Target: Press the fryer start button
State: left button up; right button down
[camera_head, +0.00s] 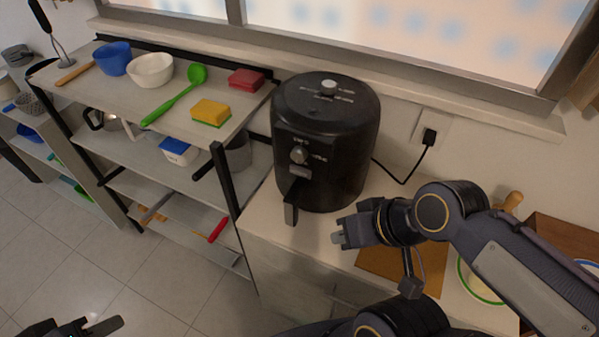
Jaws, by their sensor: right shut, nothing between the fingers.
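The black air fryer (325,125) stands upright on the counter in the middle of the view. Its front has a round silver knob (299,154) with small markings and a handle (291,203) low down. Another small light knob (328,88) is on its top. I cannot tell which of these is the start button. My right gripper (338,233) is shut and empty, just right of the fryer's handle and below its body, apart from the knobs. My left gripper (75,327) shows only partly at the bottom left edge, far from the fryer.
A shelf rack (100,72) left of the fryer holds bowls, a green spoon (178,95) and sponges (211,112). A black cord runs to a wall plug (429,136). A brown board (400,268) and a green-rimmed dish (480,280) lie near my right arm.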

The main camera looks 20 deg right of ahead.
aim_at(301, 171)
jog(key=j+z, duration=0.15)
jog(key=z, duration=1.5)
jog(key=k+j, duration=0.25)
jog(key=j, duration=0.15)
jog(key=k+j, duration=0.25)
jog(key=j, duration=0.2)
